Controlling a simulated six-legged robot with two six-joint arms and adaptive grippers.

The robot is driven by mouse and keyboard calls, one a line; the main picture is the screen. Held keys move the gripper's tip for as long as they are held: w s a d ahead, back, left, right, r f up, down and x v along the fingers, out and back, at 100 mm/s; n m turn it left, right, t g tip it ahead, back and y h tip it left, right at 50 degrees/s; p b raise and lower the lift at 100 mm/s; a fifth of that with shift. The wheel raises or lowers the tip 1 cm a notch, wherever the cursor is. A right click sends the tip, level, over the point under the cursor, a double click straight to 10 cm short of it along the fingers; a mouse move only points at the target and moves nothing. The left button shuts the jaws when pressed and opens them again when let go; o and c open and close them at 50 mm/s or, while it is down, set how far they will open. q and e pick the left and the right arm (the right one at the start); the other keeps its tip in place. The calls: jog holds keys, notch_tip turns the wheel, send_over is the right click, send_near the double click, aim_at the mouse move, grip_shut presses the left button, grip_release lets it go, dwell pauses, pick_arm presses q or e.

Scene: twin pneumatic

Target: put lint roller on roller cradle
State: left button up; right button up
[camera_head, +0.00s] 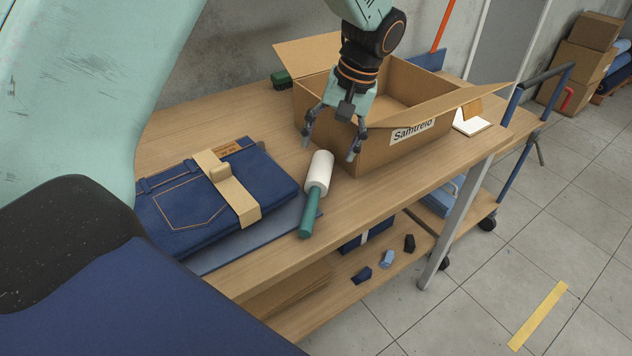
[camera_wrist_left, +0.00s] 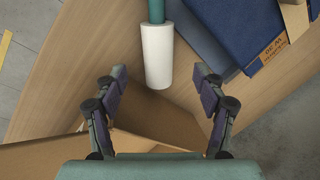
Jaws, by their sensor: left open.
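The lint roller (camera_head: 318,172), a white cylinder with a teal handle, lies on the wooden table. It is in front of the cardboard box, and its handle is beside the folded jeans. My left gripper (camera_head: 331,148) is open and empty, pointing down above the far end of the roller near the box. In the left wrist view the white roller (camera_wrist_left: 157,55) shows between and beyond the open fingers (camera_wrist_left: 159,74), apart from both. I cannot clearly identify a roller cradle in either view. My right gripper is not in view.
An open cardboard box (camera_head: 370,150) stands close behind the gripper. Folded jeans (camera_head: 175,212) with a tan band lie left of the roller on a blue sheet. A small white item (camera_head: 471,122) is right of the box. The table front strip (camera_head: 375,200) is clear.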

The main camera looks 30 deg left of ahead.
aim_at(322, 170)
pick_arm(q)
jog(key=shift+s+d+f, duration=0.25)
jog(key=shift+d+f, duration=0.3)
jog(key=shift+f, duration=0.3)
jog(key=shift+w+a+f, duration=0.1)
jog(key=shift+a+f, duration=0.05)
jog(key=shift+f, duration=0.2)
jog(key=x, duration=0.1)
jog(key=b+x, duration=0.1)
jog(key=x, duration=0.1)
jog(key=a+x, duration=0.1)
jog(key=shift+s, duration=0.3)
jog(key=shift+f, duration=0.35)
jog(key=shift+w+f, duration=0.1)
jog(key=shift+w, duration=0.15)
jog(key=shift+s+a, duration=0.1)
jog(key=shift+a, duration=0.1)
jog(key=shift+c, duration=1)
jog(key=shift+d, duration=0.25)
jog(key=c, duration=0.5)
jog(key=shift+a, duration=0.15)
jog(key=c, duration=0.4)
grip_shut()
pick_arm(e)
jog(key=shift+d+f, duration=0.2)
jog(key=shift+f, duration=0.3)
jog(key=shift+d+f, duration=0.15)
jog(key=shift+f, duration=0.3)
